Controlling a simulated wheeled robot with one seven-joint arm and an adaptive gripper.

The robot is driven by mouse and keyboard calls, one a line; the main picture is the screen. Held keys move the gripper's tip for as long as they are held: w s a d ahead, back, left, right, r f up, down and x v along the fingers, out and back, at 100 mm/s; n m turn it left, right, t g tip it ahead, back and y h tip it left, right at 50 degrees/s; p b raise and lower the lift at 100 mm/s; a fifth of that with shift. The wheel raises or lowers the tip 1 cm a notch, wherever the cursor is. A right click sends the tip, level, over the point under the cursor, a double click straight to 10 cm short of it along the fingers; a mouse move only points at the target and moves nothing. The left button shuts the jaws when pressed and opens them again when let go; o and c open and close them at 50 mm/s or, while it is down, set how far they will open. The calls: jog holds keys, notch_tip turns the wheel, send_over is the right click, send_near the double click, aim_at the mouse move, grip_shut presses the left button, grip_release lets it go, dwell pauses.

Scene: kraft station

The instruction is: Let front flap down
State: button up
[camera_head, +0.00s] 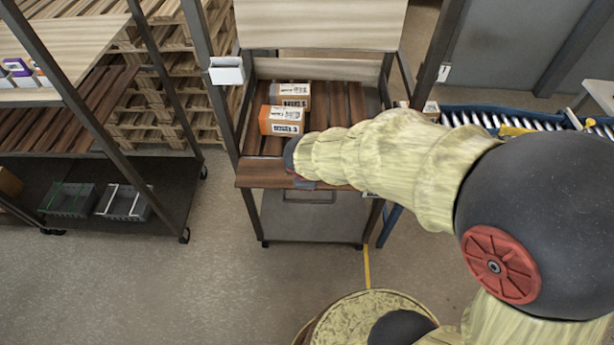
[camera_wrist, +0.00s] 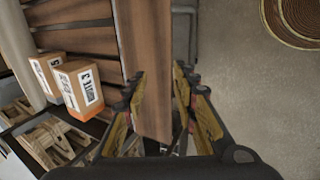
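The front flap is a brown wooden board (camera_head: 262,174) along the front edge of the station's slatted shelf (camera_head: 340,103). In the head view my arm covers its right part. In the wrist view the flap (camera_wrist: 147,50) runs top to bottom, and its near end lies between the fingers of my gripper (camera_wrist: 158,86). The fingers stand apart, the left one overlapping the flap's left edge and the right one beside its right edge. I cannot tell whether they touch it. In the head view my gripper is mostly hidden behind the arm.
A roller conveyor (camera_head: 480,118) lies to the right. The floor in front (camera_head: 215,270) is clear.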

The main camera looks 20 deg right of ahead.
jog(key=v, duration=1.2)
dwell(0.3)
jog(key=s+d+r+m, duration=0.2)
jog(key=s+r+m, duration=0.2)
jog(key=s+m, duration=0.3)
jog(key=s+d+r+m+y, duration=0.1)
jog(key=s+d+r+m, duration=0.2)
jog(key=s+m, duration=0.4)
jog(key=shift+s+d+r+y, duration=0.2)
jog(key=shift+d+r+y, duration=0.1)
jog(key=shift+r, duration=0.5)
